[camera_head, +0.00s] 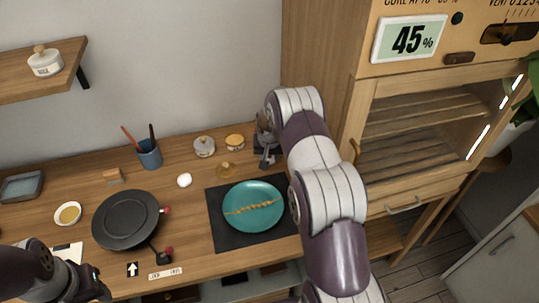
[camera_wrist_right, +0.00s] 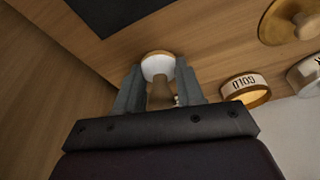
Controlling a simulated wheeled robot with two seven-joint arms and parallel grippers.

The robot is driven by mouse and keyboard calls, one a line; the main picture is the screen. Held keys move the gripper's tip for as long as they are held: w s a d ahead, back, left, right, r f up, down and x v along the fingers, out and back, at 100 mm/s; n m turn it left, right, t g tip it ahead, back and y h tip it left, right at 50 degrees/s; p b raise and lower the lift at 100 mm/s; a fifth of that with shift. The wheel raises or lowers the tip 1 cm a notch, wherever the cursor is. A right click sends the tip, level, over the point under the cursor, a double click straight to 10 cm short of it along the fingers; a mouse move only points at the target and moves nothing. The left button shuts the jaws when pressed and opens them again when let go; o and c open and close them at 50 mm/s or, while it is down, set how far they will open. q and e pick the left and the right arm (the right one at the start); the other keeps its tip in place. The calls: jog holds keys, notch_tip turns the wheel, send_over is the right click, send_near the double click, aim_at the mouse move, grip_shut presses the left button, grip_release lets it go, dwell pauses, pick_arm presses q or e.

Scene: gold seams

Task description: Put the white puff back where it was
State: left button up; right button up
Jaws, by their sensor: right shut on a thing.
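The white puff (camera_wrist_right: 158,67), a round white head on a short wooden handle, is between the fingers of my right gripper (camera_wrist_right: 160,92) in the wrist view. The fingers are shut on its handle. In the head view my right gripper (camera_head: 267,152) is above the table behind the dark mat (camera_head: 217,222), partly hidden by my arm; the puff cannot be made out there. My left gripper (camera_head: 98,285) is low at the left edge, and its jaws are unclear. A small white ball (camera_head: 184,180) lies on the table.
A teal plate (camera_head: 240,222) with a gold seam lies on the mat. A black pan (camera_head: 126,218) and a blue cup (camera_head: 150,155) are left. A wooden cabinet (camera_head: 315,60) borders the right.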

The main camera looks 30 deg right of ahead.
jog(key=o, duration=1)
jog(key=shift+w+f, duration=0.1)
jog(key=shift+f, duration=0.1)
jog(key=shift+r, duration=0.5)
jog(key=b+v, duration=0.1)
jog(key=v, duration=1.1)
jog(key=s+a+n, duration=0.2)
jog(key=s+a, duration=0.3)
jog(key=s, duration=0.3)
jog(key=s+a+r+n+g+y, duration=0.1)
jog(key=s+a+n, duration=0.1)
jog(key=s+a, duration=0.3)
jog(key=s+a+r+n, duration=0.1)
jog(key=s+a, duration=0.4)
jog(key=s, duration=0.6)
jog(key=shift+s+a+n+y, duration=0.1)
jog(key=shift+s+n+y, duration=0.25)
jog(key=shift+n, duration=0.15)
